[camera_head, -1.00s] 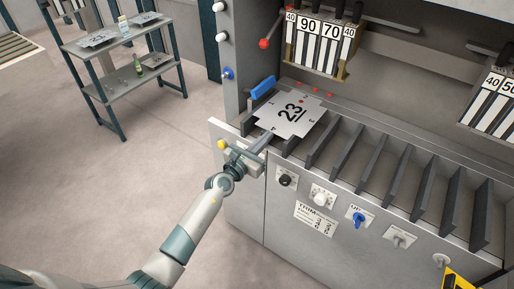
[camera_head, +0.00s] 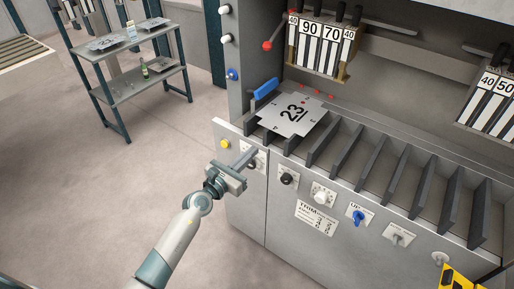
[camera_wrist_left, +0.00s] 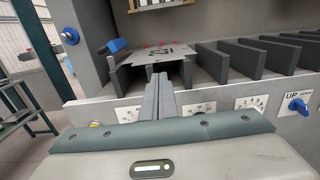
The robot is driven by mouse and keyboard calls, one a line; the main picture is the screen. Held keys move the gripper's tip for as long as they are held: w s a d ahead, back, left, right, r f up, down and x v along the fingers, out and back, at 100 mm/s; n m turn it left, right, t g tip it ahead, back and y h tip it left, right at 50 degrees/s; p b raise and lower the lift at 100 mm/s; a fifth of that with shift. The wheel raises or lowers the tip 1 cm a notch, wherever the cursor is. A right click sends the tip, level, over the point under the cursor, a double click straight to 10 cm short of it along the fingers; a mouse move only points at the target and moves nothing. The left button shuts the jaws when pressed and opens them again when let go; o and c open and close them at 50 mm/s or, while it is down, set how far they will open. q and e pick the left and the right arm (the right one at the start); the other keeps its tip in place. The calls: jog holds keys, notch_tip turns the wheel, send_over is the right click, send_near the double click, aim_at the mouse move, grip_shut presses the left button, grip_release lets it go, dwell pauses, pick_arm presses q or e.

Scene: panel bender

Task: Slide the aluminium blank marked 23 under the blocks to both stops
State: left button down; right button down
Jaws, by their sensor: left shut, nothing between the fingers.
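The aluminium blank marked 23 (camera_head: 293,115) lies flat on the left end of the machine's ribbed bed. It also shows in the left wrist view (camera_wrist_left: 158,54). Its far edge is by a row of small red marks (camera_head: 316,93), in front of the hanging blocks (camera_head: 318,48) labelled 40, 90, 70, 40. A blue stop-like piece (camera_head: 264,89) stands at its left corner. My left gripper (camera_head: 252,155) is shut and empty, in front of the machine's front panel, apart from the blank. My right gripper is not in view.
Dark upright ribs (camera_head: 370,160) run along the bed to the right. Knobs and a blue switch (camera_head: 357,216) sit on the front panel. A second block set (camera_head: 490,95) hangs at right. A shelf (camera_head: 125,55) with more plates stands at back left; the floor between is clear.

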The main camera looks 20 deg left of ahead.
pick_arm(q)
jog(key=shift+v, duration=1.8)
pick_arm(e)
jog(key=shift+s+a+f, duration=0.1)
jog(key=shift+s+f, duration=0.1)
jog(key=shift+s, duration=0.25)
